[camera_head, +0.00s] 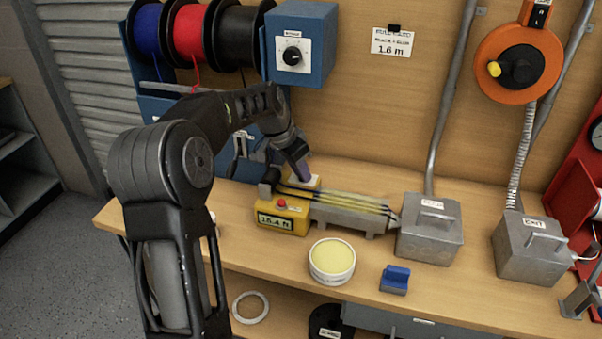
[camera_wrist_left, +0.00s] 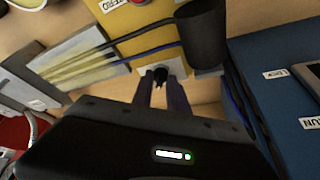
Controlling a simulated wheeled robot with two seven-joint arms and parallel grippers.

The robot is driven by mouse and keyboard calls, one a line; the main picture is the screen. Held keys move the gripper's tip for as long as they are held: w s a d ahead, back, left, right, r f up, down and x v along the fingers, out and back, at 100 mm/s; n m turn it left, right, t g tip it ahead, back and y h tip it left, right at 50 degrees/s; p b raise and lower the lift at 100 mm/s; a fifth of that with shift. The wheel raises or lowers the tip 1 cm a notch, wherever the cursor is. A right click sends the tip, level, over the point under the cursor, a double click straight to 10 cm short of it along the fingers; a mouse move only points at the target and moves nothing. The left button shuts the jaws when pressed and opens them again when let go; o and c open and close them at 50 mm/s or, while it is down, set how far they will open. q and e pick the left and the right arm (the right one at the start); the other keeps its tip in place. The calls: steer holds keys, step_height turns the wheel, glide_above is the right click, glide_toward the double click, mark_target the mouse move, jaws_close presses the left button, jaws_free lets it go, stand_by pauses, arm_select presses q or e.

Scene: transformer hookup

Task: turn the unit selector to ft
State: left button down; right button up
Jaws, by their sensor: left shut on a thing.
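The yellow length counter (camera_head: 283,216) sits on the bench, and its display (camera_head: 275,221) appears to read 16.4 ft. A small pale plate (camera_head: 313,183) is at its back edge. In the left wrist view the unit selector (camera_wrist_left: 160,73) is a small black knob on a pale plate beside the yellow housing (camera_wrist_left: 140,37). My left gripper (camera_head: 304,177) comes down onto it from behind the counter. In the left wrist view its fingers (camera_wrist_left: 160,82) are shut on the knob, which they partly hide. The selector's markings cannot be read. My right gripper is out of view.
Black and yellow wires (camera_head: 345,202) run through the counter along a grey trough toward a grey box (camera_head: 430,228). A round tub (camera_head: 332,260) and a blue block (camera_head: 396,279) stand in front. A blue box with a dial (camera_head: 300,45) and wire spools (camera_head: 190,32) are above.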

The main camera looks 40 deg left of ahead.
arm_select(q)
steer(key=shift+a+m, duration=0.1)
steer(key=shift+m, duration=0.5)
steer(key=c, duration=1.3)
jaws_free()
steer(key=shift+b+v, duration=0.3)
steer(key=shift+v, duration=3.6)
steer(key=shift+a, duration=0.1)
